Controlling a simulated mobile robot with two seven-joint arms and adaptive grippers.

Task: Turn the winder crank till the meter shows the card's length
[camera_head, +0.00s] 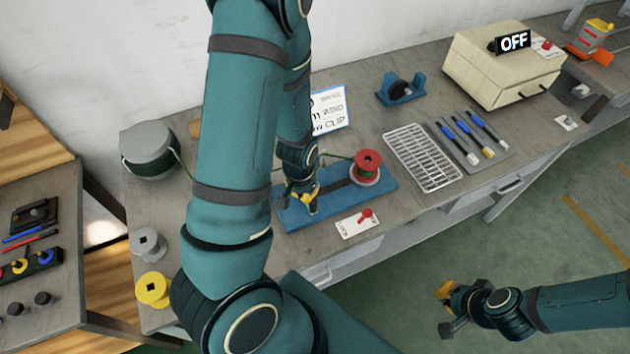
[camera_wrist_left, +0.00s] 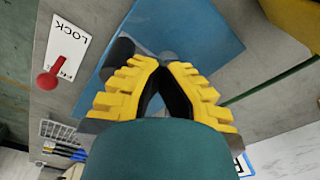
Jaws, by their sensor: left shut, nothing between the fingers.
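The winder's blue base (camera_head: 383,188) lies on the bench, with a red spool (camera_head: 367,160) at its right part. A green wire runs left from the spool. My left gripper (camera_head: 307,203) is over the base's left part, fingers pointing down. In the left wrist view its yellow fingers (camera_wrist_left: 160,68) meet at the tips, holding nothing. A dark grey round part (camera_wrist_left: 120,52) shows just behind them; I cannot tell whether it is the crank. The blue-bordered card (camera_head: 333,106) is partly hidden by my arm. No meter reading is visible. My right gripper (camera_head: 445,310) is open, off the bench.
A red lever on a LOCK plate (camera_head: 347,228) sits before the winder. A large grey wire drum (camera_head: 148,148) stands left. A wire rack (camera_head: 424,158), a tool tray (camera_head: 487,160) and a cream box with an OFF display (camera_head: 478,62) are right.

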